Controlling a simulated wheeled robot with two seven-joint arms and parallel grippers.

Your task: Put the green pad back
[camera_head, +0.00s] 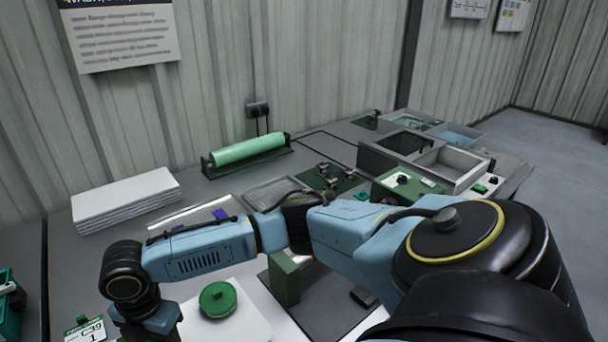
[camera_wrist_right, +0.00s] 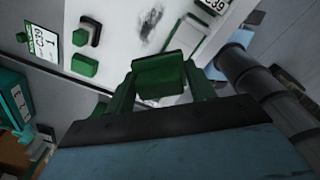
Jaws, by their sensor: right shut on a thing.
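My right arm reaches across the head view from the right to the lower left, and its gripper is cut off by the bottom edge there. In the right wrist view my right gripper (camera_wrist_right: 160,88) is shut on a green block-like piece (camera_wrist_right: 160,76), which looks like the green pad. It is held over or near a white surface (camera_wrist_right: 118,48); I cannot tell whether it touches. My left gripper is not in view.
A round green object (camera_head: 217,299) and an upright green block (camera_head: 284,279) are near the arm. A label (camera_head: 86,331) stands at lower left. A paper stack (camera_head: 125,200), green roller (camera_head: 247,150) and grey basins (camera_head: 440,160) are farther back.

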